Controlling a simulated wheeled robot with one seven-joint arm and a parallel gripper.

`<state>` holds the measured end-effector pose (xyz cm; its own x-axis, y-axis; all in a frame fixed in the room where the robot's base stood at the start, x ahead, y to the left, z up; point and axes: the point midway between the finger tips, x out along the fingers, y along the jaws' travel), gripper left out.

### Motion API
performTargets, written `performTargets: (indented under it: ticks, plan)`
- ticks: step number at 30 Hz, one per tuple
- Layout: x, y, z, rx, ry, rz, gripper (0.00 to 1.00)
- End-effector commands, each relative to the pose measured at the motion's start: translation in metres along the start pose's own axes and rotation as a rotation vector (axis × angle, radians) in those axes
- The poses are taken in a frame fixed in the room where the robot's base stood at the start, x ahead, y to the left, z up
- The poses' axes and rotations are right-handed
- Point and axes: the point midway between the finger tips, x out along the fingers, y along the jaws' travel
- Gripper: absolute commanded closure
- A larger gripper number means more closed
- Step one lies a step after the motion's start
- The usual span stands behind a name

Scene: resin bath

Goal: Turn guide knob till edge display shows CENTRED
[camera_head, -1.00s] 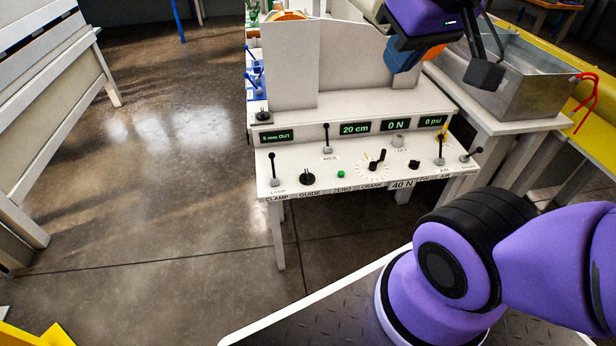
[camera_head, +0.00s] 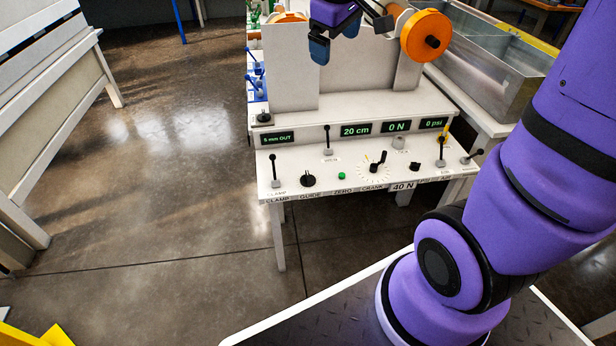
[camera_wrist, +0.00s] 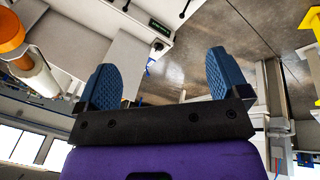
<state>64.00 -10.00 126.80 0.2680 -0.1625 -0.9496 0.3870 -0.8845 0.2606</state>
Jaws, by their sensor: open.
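The guide knob (camera_head: 308,180) is a round black knob on the white panel, above the GUIDE label on the front edge. The edge display (camera_head: 278,138) is the small dark screen at the panel's left, with green text that appears to read 5 mm OUT. My gripper (camera_head: 336,42) is at the top of the head view, above and behind the panel, well apart from the knob. Its two blue fingers are spread with nothing between them. In the wrist view my gripper (camera_wrist: 162,74) also shows open and empty, and a green-lit display (camera_wrist: 160,27) lies beyond it.
Near the guide knob are the clamp lever (camera_head: 275,170), a green button (camera_head: 341,176) and the crank dial (camera_head: 375,165). Upright levers stand on the panel. An orange roll (camera_head: 426,36) and white upright plates (camera_head: 290,68) rise behind. A metal bath (camera_head: 490,60) stands right.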

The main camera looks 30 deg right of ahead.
Motion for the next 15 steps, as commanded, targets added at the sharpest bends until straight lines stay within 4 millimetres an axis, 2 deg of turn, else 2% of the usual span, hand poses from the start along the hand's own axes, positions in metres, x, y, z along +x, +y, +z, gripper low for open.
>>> performTargets:
  ticks: [1, 6, 11, 15]
  plan:
    - [0.016, 0.006, -0.010, -0.031, -0.017, -0.005, 0.06]
    - [0.063, 0.021, -0.039, -0.143, -0.054, -0.018, 0.06]
    - [0.114, 0.032, -0.062, -0.248, -0.081, -0.041, 0.06]
    - [0.162, 0.039, -0.078, -0.336, -0.098, -0.067, 0.06]
